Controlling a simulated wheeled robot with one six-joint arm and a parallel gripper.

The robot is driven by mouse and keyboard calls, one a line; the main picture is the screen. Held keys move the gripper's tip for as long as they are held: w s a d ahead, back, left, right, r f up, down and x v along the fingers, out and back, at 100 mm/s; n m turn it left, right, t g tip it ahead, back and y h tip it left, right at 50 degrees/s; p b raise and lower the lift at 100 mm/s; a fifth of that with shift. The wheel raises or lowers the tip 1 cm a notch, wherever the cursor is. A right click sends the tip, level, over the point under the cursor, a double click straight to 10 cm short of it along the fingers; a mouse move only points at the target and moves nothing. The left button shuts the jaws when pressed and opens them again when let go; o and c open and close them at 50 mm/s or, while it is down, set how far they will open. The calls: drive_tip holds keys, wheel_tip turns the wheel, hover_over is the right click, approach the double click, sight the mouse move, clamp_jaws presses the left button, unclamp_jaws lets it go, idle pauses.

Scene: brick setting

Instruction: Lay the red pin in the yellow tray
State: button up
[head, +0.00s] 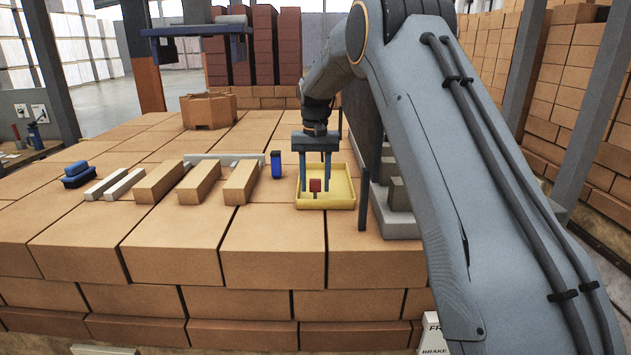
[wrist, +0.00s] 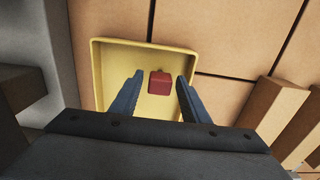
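The yellow tray (head: 342,203) sits on the brick surface, and it fills the middle of the wrist view (wrist: 104,68). The red pin (head: 315,185) shows within the tray's outline, and it also shows in the wrist view (wrist: 159,82) as a small red block over the tray floor. I cannot tell whether it lies flat or stands. My gripper (head: 315,188) points down over the tray with its two blue fingers apart. In the wrist view the fingers (wrist: 159,80) are on either side of the pin, with a gap on both sides.
A blue block (head: 276,164) stands left of the tray. Several tan bricks (head: 241,182) and pale bars (head: 123,184) lie further left, beside a blue object (head: 77,175). A dark upright panel and grey blocks (head: 392,205) stand close on the tray's right.

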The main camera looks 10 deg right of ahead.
sight(315, 180)
drive_tip(key=shift+r, duration=0.15)
wheel_tip(315, 180, up, 12)
drive_tip(key=b, duration=0.4)
drive_tip(key=shift+d, duration=0.1)
idle(0.4)
